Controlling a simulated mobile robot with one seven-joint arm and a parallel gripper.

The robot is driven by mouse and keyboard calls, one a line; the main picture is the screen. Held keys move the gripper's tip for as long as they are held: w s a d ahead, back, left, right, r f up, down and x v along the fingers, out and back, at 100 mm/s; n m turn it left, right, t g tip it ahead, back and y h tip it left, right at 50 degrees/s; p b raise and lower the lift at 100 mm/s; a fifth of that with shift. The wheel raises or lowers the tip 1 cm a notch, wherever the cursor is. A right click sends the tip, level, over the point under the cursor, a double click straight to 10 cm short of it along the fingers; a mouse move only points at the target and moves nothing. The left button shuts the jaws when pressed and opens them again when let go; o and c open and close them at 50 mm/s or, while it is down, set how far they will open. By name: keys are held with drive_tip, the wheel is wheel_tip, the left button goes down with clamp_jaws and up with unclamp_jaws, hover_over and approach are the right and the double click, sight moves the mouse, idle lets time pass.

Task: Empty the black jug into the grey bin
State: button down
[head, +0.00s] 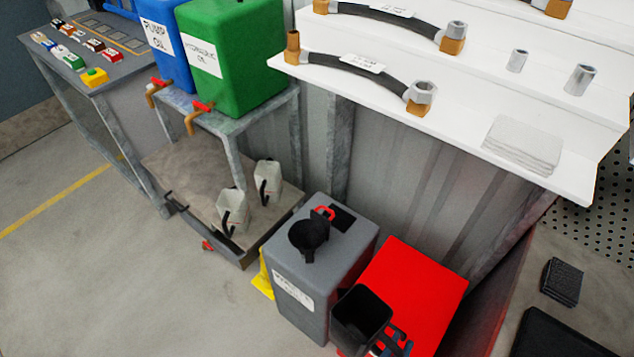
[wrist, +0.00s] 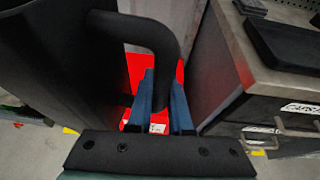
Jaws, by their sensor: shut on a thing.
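The black jug (head: 362,318) is at the bottom of the head view, its dark open top facing up. I cannot see whether there is liquid inside. My gripper (head: 393,346) has blue fingers and is shut on the jug's handle. In the wrist view the jug (wrist: 55,75) fills the left side, and its handle (wrist: 160,38) curves down by the fingers of my gripper (wrist: 163,98). The grey bin (head: 292,308) stands just left of and behind the jug, with a white label and a black funnel (head: 309,234) on top. The jug is not over the funnel.
A red bin (head: 425,285) stands right of the grey bin, behind the jug. A white shelf (head: 460,120) with hoses and fittings overhangs behind. Two pale jugs (head: 232,210) stand on a low tray at left. Open floor (head: 130,290) lies at front left.

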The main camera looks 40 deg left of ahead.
drive_tip(key=shift+m+h, duration=0.7)
drive_tip(key=shift+h, duration=0.1)
drive_tip(key=w+a+f+b, duration=0.3)
drive_tip(key=w+f+b, duration=0.1)
drive_tip(key=f+b, duration=0.1)
drive_tip(key=w+a+f+b, duration=0.3)
drive_tip(key=w+f+b, duration=0.1)
drive_tip(key=f, duration=0.4)
drive_tip(key=w+a+f+b, duration=0.4)
drive_tip(key=f+b, duration=0.2)
drive_tip(key=f, duration=0.1)
drive_tip(key=shift+w+a+f+b, duration=0.1)
drive_tip(key=shift+w+f+b, duration=0.1)
drive_tip(key=shift+b, duration=0.15)
drive_tip(key=shift+w+a+f, duration=0.1)
drive_tip(key=shift+w, duration=0.3)
